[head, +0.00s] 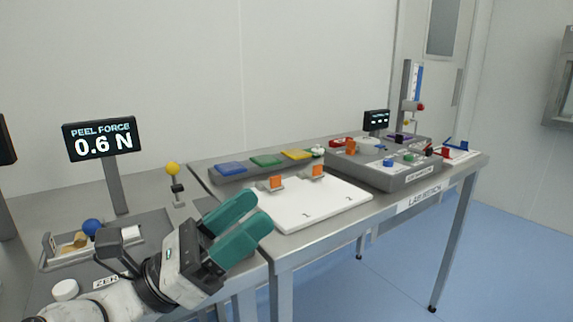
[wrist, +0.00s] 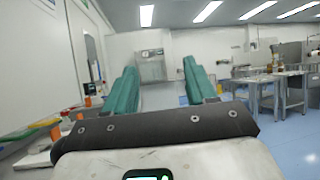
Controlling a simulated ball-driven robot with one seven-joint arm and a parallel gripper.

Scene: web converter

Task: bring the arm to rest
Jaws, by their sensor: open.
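My gripper (head: 240,229) has two teal fingers. In the head view it is at the lower left, in front of the bench and left of the white board, over the gap between the two tables. The fingers are apart with nothing between them. In the wrist view the gripper (wrist: 163,90) points out level across the room, its two fingers spread and empty. The arm behind it shows at the bottom left of the head view.
A white board (head: 318,204) with orange clips lies on the bench. A grey console (head: 390,170) stands behind it at right. A peel force display (head: 100,138) reads 0.6 N at left. A yellow ball on a stem (head: 173,169) stands near my gripper. Blue floor (head: 500,260) is clear at right.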

